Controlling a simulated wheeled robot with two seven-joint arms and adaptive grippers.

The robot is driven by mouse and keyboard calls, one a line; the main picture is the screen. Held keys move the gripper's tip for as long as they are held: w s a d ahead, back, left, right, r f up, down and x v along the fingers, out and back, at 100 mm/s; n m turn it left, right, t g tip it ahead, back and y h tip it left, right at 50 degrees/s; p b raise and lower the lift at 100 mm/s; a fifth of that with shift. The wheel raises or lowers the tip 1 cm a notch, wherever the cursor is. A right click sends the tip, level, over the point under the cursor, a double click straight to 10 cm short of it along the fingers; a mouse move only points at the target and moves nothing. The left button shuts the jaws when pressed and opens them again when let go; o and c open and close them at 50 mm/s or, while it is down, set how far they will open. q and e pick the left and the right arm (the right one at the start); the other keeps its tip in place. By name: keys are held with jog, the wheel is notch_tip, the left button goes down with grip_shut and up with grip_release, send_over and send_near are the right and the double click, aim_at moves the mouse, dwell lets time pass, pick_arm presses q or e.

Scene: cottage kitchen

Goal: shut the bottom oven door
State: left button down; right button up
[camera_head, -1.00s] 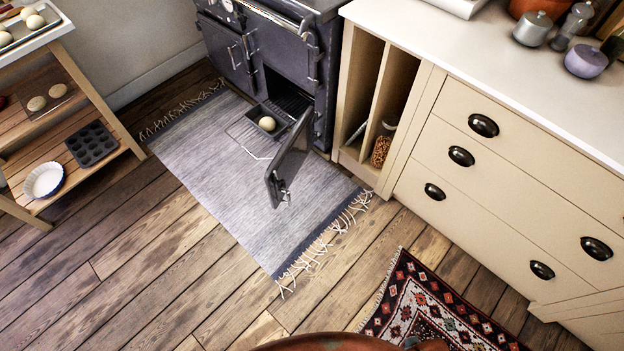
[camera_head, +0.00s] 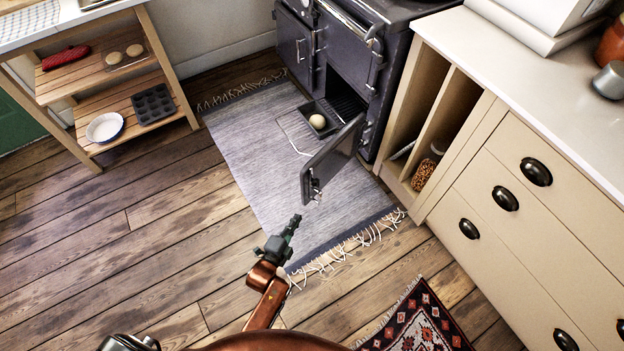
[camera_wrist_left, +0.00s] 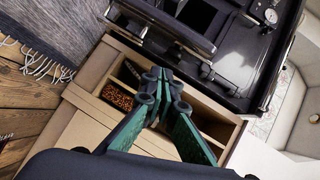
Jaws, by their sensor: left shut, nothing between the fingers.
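The bottom oven door (camera_head: 332,160) of the dark range stands open, swung out over the grey rug toward me, with a latch on its free edge. A dark tin (camera_head: 327,127) with a pale round dough ball (camera_head: 317,121) sits on a wire rack (camera_head: 290,130) that sticks out of the oven opening. My left gripper (camera_head: 295,220) is shut and empty, apart from the door and nearer to me. In the left wrist view its green fingers (camera_wrist_left: 158,78) are together in front of the cabinet and range. My right gripper is not in view.
A cream cabinet (camera_head: 450,140) with open slots and drawers stands right of the range. A wooden shelf unit (camera_head: 120,95) stands at the left. The fringed grey rug (camera_head: 250,150) and wooden floor are clear; a patterned rug (camera_head: 420,325) lies at bottom right.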

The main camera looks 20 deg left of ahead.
aim_at(312, 180)
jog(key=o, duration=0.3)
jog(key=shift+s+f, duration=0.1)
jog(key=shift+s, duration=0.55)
pick_arm(q)
jog(key=w+d+r+m+t, duration=0.3)
jog(key=w+r, duration=0.2)
jog(key=shift+h, duration=0.4)
jog(key=w+b, duration=0.1)
jog(key=w, duration=0.2)
jog(key=w+a+b, duration=0.1)
jog(key=w+b, duration=0.1)
jog(key=w, duration=0.2)
jog(key=w+b, duration=0.2)
jog(key=w, duration=0.1)
jog(key=shift+w+a+f, duration=0.2)
jog(key=shift+w+a, duration=0.05)
jog(key=shift+a, duration=0.15)
jog(key=shift+w+a+r+b, duration=0.1)
jog(key=shift+w+a+b, duration=0.1)
jog(key=shift+a+b, duration=0.25)
jog(key=shift+a+r, duration=0.1)
jog(key=shift+a, duration=0.05)
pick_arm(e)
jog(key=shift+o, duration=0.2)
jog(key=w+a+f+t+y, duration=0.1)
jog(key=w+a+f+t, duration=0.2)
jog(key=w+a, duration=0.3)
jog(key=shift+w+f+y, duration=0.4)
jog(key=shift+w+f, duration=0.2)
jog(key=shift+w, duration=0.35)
